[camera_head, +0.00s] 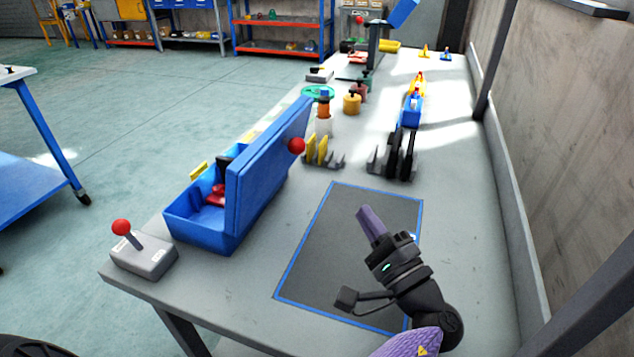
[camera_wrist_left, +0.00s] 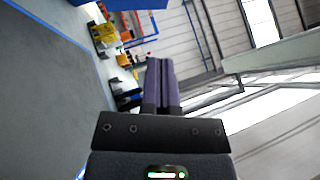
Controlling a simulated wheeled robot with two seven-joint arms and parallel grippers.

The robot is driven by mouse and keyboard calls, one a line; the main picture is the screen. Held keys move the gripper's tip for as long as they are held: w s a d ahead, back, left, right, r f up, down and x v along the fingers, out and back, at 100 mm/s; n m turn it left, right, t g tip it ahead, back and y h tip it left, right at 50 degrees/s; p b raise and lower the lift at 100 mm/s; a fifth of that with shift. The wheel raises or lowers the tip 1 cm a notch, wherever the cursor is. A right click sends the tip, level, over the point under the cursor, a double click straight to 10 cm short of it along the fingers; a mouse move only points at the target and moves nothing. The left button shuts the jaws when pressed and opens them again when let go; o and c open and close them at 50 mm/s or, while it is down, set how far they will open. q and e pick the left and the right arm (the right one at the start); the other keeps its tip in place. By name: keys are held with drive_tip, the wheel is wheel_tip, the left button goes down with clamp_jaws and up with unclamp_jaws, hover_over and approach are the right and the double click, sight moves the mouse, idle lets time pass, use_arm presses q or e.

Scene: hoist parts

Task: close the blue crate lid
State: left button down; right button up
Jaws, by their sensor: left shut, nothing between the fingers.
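The blue crate (camera_head: 205,232) stands open at the left edge of the table. Red and dark things lie inside it. Its blue lid (camera_head: 262,165) stands up steeply along the crate's right side, with a red ball knob (camera_head: 297,146) near its far upper end. My left gripper (camera_head: 369,217) is shut and empty above the dark mat, to the right of the lid and clear of it. Its purple fingers also show in the left wrist view (camera_wrist_left: 159,72). A blue surface at that view's top edge may be the lid. My right gripper is not in view.
The dark mat (camera_head: 330,240) with a blue border lies bare under my left gripper. Grey racks with yellow (camera_head: 316,150) and black (camera_head: 400,155) parts stand beyond it. A grey box with a red-knobbed lever (camera_head: 145,255) sits at the front left corner. A wall (camera_head: 570,130) runs along the right.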

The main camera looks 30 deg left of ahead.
use_arm(q)
drive_tip(key=s+a+r+p+x, duration=0.1)
drive_tip(key=s+x, duration=0.1)
drive_tip(key=x, duration=1)
drive_tip(key=shift+s, duration=0.15)
drive_tip(key=shift+a, duration=0.1)
